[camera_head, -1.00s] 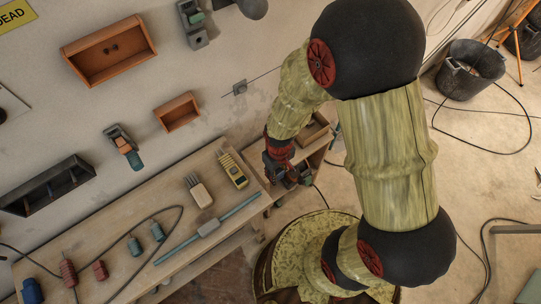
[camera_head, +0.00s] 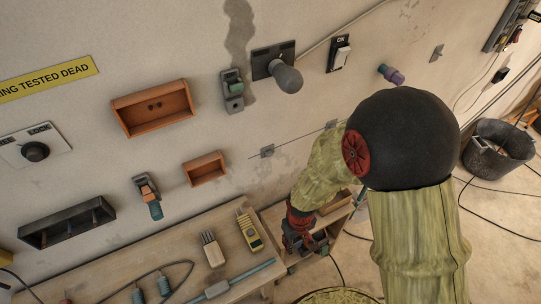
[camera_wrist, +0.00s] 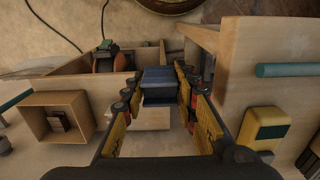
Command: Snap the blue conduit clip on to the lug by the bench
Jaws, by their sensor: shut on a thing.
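My gripper (camera_head: 304,242) hangs over the wooden shelf unit at the right end of the workbench (camera_head: 180,246). In the wrist view my gripper (camera_wrist: 160,80) is shut on a dark blue-grey block, the blue conduit clip (camera_wrist: 160,86), held between the fingertips. The clip cannot be made out in the head view. A small grey lug (camera_head: 267,151) is on the wall above the bench's right end, with a thin line running past it. A similar grey lug (camera_head: 331,125) sits further right, beside my arm. My gripper is below both and apart from them.
Orange wall boxes (camera_head: 205,169) and switches hang above. In the wrist view, wooden compartments (camera_wrist: 62,85) surround the clip closely.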

